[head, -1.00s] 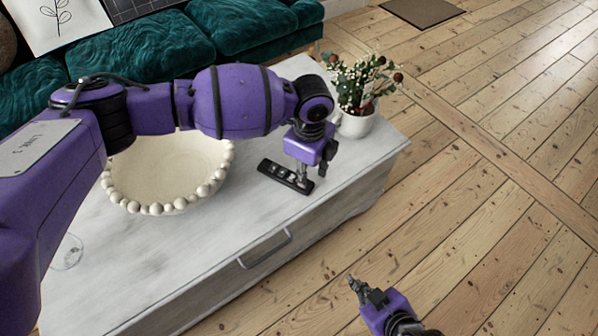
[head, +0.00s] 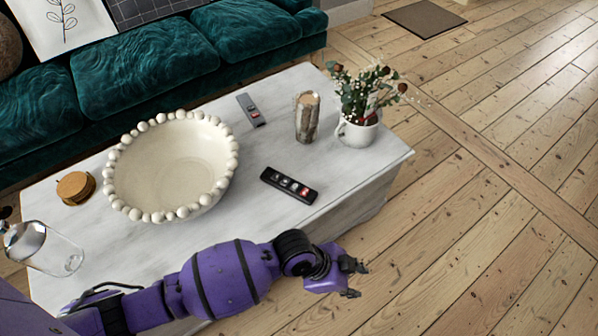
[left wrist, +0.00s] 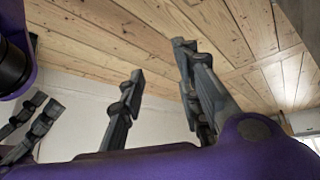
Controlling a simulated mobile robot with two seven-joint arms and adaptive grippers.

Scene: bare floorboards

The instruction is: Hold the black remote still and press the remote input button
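The black remote (head: 289,185) lies flat on the white table, near its front edge, in the head view. It has several light buttons and a red one toward its right end. My left gripper (head: 358,281) is in front of the table edge, apart from the remote, with its fingers spread and nothing between them. The left wrist view shows its two separated fingers (left wrist: 160,80). Dark fingers at the left of that view appear to belong to my right gripper (left wrist: 30,125); their opening is unclear. My right gripper is outside the head view.
A beaded bowl (head: 175,165), grey remote (head: 251,110), wooden candle holder (head: 307,120), flower pot (head: 357,132), coasters (head: 75,187) and glass jug (head: 45,248) stand on the table (head: 240,215). Open floor lies to the right.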

